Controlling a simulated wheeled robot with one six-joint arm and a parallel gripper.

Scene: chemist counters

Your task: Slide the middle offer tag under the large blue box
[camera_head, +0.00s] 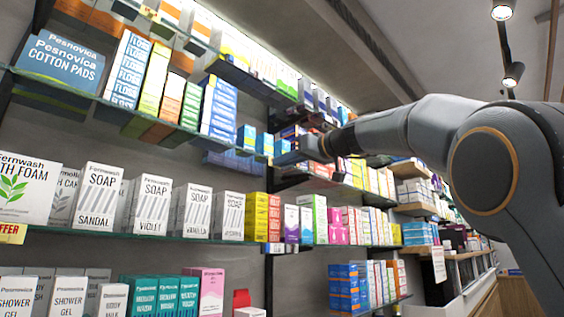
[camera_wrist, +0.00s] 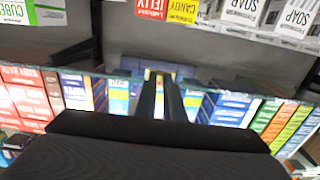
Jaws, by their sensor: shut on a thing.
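My gripper (camera_head: 287,158) is at the front edge of the upper shelf, near the middle of the wall. In the wrist view its two dark fingers (camera_wrist: 163,82) are close together at the shelf edge. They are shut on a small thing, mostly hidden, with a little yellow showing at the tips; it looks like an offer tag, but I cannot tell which. A large blue box (camera_head: 62,60), marked Pesnovica Cotton Pads, stands on the upper shelf at far left, well apart from my gripper.
The upper glass shelf (camera_head: 110,106) carries several upright cartons, with small blue boxes (camera_head: 247,137) beside my gripper. White soap boxes (camera_head: 150,205) fill the shelf below. In the wrist view, cartons (camera_wrist: 228,108) stand close on both sides of the fingers. Open air lies before the shelves.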

